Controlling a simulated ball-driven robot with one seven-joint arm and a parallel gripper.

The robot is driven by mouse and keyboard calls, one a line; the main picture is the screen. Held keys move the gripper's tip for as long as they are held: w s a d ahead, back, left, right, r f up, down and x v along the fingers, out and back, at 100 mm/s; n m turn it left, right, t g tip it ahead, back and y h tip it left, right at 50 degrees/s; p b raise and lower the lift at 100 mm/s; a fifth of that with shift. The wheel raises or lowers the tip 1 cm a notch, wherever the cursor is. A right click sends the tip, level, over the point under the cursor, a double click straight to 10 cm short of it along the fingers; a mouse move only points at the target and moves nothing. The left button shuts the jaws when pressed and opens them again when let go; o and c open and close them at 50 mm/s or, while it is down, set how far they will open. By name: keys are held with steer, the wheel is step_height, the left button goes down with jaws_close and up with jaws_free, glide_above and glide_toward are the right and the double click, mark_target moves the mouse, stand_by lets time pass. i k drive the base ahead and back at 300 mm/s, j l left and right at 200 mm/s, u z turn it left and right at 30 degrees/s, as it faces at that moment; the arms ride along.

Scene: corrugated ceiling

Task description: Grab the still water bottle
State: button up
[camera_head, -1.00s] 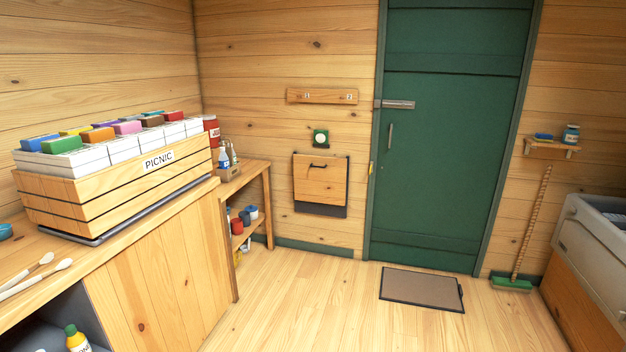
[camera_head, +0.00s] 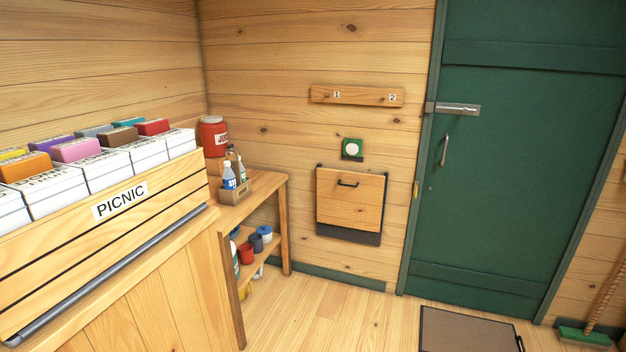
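Two small bottles stand upright in a small wooden holder (camera_head: 236,191) on the corner shelf. The nearer bottle (camera_head: 228,176) has a blue label and a blue cap. A second, pale bottle (camera_head: 241,169) stands right behind it. A darker bottle neck shows behind them, partly hidden. The labels are too small to read, so I cannot tell which bottle is the still water. My gripper is not in view.
A wooden PICNIC crate (camera_head: 136,224) full of white boxes stands on the counter at left. A red jar (camera_head: 213,136) stands behind the bottles on the shelf unit (camera_head: 265,183). Mugs (camera_head: 247,252) sit on its lower shelf. The floor (camera_head: 345,318) before the green door (camera_head: 522,160) is clear except for a mat (camera_head: 468,334).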

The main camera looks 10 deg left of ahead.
mark_target(228, 177)
steer(key=i+u, duration=0.15)
steer(key=i, duration=0.55)
steer(key=i+u, duration=0.15)
steer(key=i, duration=0.5)
steer(key=i+l+u, duration=0.1)
steer(key=i, duration=0.55)
